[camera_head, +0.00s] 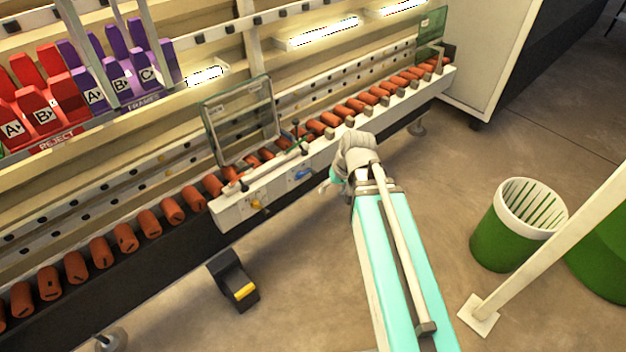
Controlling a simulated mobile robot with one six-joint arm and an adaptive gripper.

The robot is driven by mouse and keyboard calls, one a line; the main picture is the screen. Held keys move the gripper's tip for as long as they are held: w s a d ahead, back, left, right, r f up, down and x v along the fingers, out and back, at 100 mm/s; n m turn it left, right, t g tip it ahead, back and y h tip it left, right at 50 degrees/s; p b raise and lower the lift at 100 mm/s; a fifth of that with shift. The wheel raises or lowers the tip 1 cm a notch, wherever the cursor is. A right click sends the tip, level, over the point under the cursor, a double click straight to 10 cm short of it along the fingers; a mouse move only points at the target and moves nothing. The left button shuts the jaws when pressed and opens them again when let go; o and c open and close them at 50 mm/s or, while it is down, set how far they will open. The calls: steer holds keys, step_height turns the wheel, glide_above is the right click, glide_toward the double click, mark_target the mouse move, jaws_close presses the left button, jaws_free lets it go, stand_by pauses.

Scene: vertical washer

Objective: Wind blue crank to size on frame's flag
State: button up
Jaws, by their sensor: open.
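The blue crank (302,174) sits on the front face of the pale rail along the roller conveyor. A yellow crank (257,205) is to its left on the same rail. A glass frame (240,122) stands upright on the conveyor, behind and left of the blue crank. Small pale marks show near its top, but I cannot tell a flag or read a size. My gripper (328,185) is just right of the blue crank, apart from it in the picture. It is small, partly hidden by my wrist, and open, with nothing visible in it.
Orange rollers (150,222) run along the conveyor. Red racks (40,100) and purple racks (118,70) stand at the upper left. A black pedal box (228,272) with a yellow part is on the floor below. A green-and-white bin (500,245) stands right.

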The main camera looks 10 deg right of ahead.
steer(key=w+a+f+t+y+b, duration=0.25)
steer(key=w+f+b, duration=0.45)
steer(key=f+b, duration=0.4)
steer(key=m+t+y+b, duration=0.4)
steer(key=t+b, duration=0.7)
steer(key=b, duration=2.4)
glide_toward(317, 175)
steer(key=d+n, duration=0.1)
steer(key=shift+s+f+y, duration=0.15)
steer(key=shift+s+y, duration=0.2)
steer(key=shift+s, duration=0.1)
steer(key=shift+w, duration=0.15)
steer(key=x, duration=1.3)
steer(key=shift+w+a, duration=0.15)
steer(key=shift+a, duration=0.1)
jaws_close()
